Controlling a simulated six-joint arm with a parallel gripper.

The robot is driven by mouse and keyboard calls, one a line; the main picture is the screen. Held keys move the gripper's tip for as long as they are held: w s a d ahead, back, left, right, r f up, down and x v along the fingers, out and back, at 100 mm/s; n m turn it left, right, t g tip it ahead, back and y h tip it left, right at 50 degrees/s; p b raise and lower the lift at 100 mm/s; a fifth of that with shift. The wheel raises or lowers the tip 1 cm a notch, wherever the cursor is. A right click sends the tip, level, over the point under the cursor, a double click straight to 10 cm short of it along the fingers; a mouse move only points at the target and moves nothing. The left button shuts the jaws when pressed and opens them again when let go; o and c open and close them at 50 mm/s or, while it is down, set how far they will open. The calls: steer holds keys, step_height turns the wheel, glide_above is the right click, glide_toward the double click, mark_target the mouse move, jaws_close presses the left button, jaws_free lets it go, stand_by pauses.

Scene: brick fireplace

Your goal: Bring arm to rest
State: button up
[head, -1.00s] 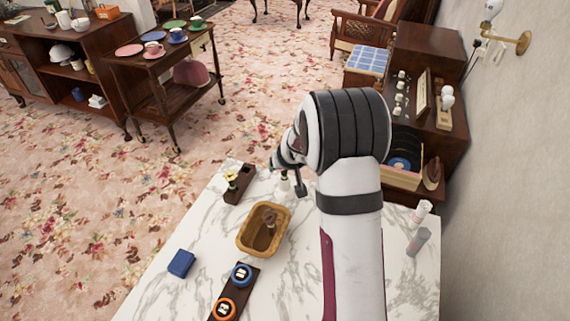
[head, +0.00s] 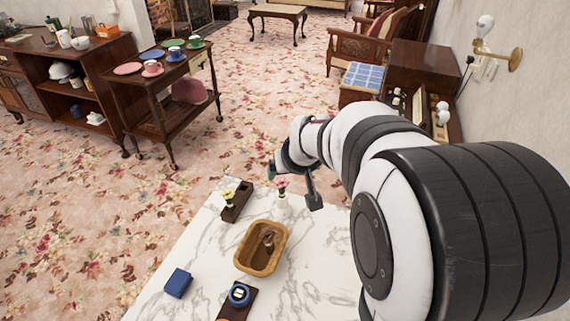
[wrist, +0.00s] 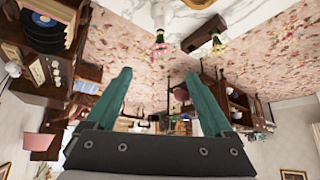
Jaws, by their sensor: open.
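My gripper (wrist: 158,78) shows two teal fingers spread apart with nothing between them in the wrist view. In the head view its teal tip (head: 271,170) is small and hangs in the air by the far end of the white marble table (head: 190,250). My white and black arm covers the right part of that view. A small vase with a pink flower (head: 282,188) stands just below the gripper. It also shows at the top of the wrist view (wrist: 160,45), apart from the fingers. The wrist picture is upside down.
A wooden cart (head: 160,90) with cups stands beyond.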

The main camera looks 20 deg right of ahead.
steer(key=shift+s+r, duration=0.2)
steer(key=shift+r, duration=0.05)
steer(key=s+a+m+g+y, duration=0.1)
steer(key=s+a+g, duration=0.1)
steer(key=s+a, duration=0.3)
steer(key=s+a+f+m+g+y, duration=0.1)
steer(key=s+a, duration=0.4)
steer(key=s, duration=0.9)
steer(key=s+a+g+y, duration=0.1)
steer(key=s+a+g, duration=0.3)
steer(key=s, duration=0.6)
steer(key=shift+a+f+m, duration=0.4)
steer(key=shift+a, duration=0.6)
